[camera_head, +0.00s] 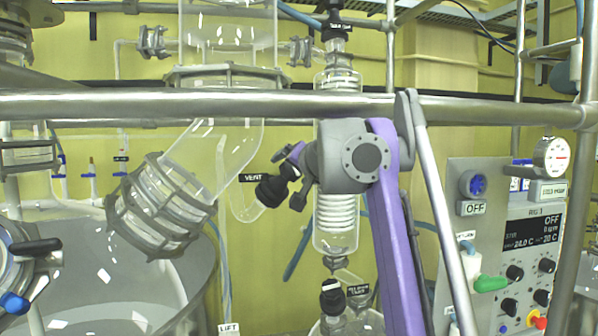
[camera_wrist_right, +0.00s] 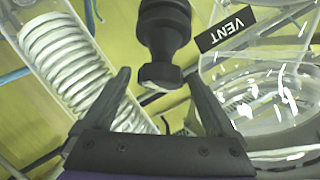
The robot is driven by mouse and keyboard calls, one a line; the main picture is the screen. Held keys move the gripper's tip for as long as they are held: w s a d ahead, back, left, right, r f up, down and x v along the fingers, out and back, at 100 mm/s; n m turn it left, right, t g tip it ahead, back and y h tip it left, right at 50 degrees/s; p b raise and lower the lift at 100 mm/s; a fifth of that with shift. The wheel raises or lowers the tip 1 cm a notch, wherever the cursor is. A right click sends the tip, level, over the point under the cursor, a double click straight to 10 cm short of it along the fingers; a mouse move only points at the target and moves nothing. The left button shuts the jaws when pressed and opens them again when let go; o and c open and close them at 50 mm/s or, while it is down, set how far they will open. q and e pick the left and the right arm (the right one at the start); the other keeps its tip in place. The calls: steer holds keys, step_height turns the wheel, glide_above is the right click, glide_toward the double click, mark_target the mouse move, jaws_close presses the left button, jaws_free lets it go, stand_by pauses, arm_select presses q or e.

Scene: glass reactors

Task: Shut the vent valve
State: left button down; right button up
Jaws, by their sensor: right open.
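The vent valve (camera_head: 268,190) is a black knob on a clear glass side arm, next to a black "VENT" label (camera_head: 254,177). In the right wrist view the black knob (camera_wrist_right: 164,30) points toward my right gripper (camera_wrist_right: 160,76), with its pale-tipped end between or just beyond the two fingertips. The fingers are spread apart, with a gap on each side of the knob. In the head view my right gripper (camera_head: 292,165) is at the knob, its purple arm rising from below; contact cannot be told. My left gripper is not in view.
A horizontal steel rail (camera_head: 250,102) crosses in front, above the valve. A glass coil condenser (camera_head: 336,232) stands close behind my right wrist. A control panel (camera_head: 508,240) is at the right. A glass vessel (camera_head: 110,285) fills the lower left.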

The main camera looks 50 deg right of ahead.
steer(key=f+v, duration=0.3)
steer(key=v, duration=1.1)
steer(key=shift+s+a+r, duration=0.2)
steer(key=shift+s+a, duration=0.15)
steer(key=shift+s, duration=0.15)
steer(key=shift+w+d, duration=0.1)
steer(key=n+t+y, duration=0.4)
steer(key=n+y, duration=0.1)
steer(key=n, duration=0.3)
glide_toward(282, 170)
steer(key=d, duration=0.1)
steer(key=w+d+f, duration=0.1)
steer(key=shift+w+d+b, duration=0.25)
steer(key=shift+d+b, duration=0.1)
steer(key=shift+w+d+n, duration=0.15)
steer(key=shift+d+n, duration=0.05)
steer(key=shift+n, duration=0.2)
steer(key=shift+w+r, duration=0.1)
steer(key=shift+w, duration=0.15)
steer(key=w, duration=1)
steer(key=shift+w+d+p, duration=0.15)
steer(key=shift+d+p, duration=0.2)
steer(key=shift+d, duration=0.05)
steer(key=shift+c, duration=0.2)
steer(key=c, duration=1.3)
steer(key=shift+c, duration=0.2)
